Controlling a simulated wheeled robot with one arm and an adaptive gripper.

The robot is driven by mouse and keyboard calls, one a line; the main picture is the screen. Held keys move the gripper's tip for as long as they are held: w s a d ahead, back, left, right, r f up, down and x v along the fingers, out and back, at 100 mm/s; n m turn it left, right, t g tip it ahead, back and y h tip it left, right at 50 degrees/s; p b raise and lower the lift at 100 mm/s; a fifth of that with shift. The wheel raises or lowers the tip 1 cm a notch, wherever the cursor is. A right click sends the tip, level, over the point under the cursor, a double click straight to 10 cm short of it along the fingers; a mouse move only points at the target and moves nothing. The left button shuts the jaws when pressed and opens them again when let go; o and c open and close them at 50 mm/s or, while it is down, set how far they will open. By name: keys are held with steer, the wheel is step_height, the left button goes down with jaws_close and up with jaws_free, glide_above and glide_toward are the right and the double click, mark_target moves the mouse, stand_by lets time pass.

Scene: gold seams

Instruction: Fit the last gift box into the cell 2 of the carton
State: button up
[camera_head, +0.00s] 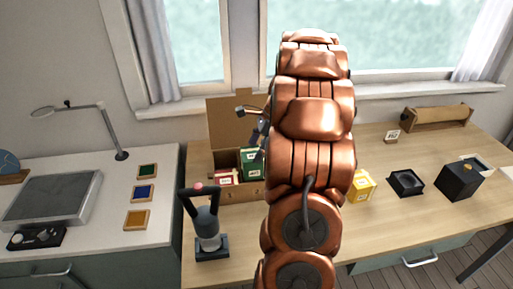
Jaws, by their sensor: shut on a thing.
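The open carton (232,196) stands on the wooden table, left of my arm, with its brown lid flap upright behind it. A red-and-white box (226,178) sits low in its left part. A green box (251,168) with a white label stands higher to its right, inside or just above the carton. My gripper (260,140) is at the carton's right part, largely hidden by my copper-coloured arm. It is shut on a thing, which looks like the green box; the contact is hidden. The carton's right side and cell marks are hidden.
A yellow box (362,187) stands on the table right of my arm. Farther right are a black holder (406,183) and a black box (459,181). A dark handled tool (208,232) stands in front of the carton. The front right table is clear.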

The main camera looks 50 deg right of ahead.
mark_target(256, 167)
steer(key=shift+f+b, duration=0.75)
steer(key=shift+f, duration=3.3)
steer(key=o, duration=1.7)
steer(key=shift+r, duration=0.1)
steer(key=shift+r+p, duration=2.1)
steer(key=shift+r, duration=1.8)
